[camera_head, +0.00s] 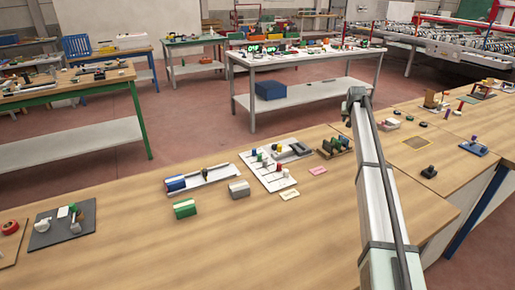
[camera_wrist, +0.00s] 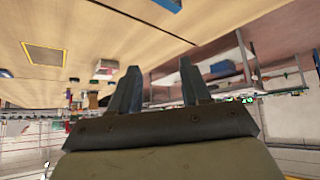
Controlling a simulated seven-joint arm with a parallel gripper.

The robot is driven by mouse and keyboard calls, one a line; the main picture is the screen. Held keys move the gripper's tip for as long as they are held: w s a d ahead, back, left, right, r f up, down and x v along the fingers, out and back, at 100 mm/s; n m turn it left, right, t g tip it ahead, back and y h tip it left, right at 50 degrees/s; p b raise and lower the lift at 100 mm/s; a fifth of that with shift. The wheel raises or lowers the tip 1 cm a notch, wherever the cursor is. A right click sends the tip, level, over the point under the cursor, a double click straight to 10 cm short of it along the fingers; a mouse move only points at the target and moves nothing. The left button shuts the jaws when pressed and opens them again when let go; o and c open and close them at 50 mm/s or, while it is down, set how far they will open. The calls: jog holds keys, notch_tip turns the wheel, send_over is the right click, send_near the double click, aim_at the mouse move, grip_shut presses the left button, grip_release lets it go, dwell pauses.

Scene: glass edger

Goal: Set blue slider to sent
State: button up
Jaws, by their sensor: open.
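A white panel (camera_head: 272,183) with several small coloured knobs in slots lies near the middle of the long wooden bench in the head view. The knobs are too small to tell for certain which is the blue slider, and no "sent" label can be read. My gripper (camera_wrist: 159,64) shows in the wrist view with its two fingers apart and nothing between them. It is well away from the panel. In the head view my arm rises on the right of the panel, and the gripper itself cannot be made out there.
Left of the panel are a white tray (camera_head: 215,176) with a blue block, a grey block (camera_head: 239,189) and a green-and-white block (camera_head: 185,208). A dark rack (camera_head: 335,148) and pink cards (camera_head: 317,170) lie to its right. The bench front is clear.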

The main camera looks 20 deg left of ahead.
jog(key=s+a+n+g, duration=0.1)
jog(key=s+a+g, duration=0.15)
jog(key=a, duration=0.95)
jog(key=s+a+n+g, duration=0.15)
jog(key=s+a, duration=0.25)
jog(key=a, duration=0.7)
jog(key=n+g, duration=0.2)
jog(key=g, duration=0.2)
send_over(254, 149)
notch_tip(254, 149, down, 12)
jog(key=shift+w, duration=0.15)
grip_shut()
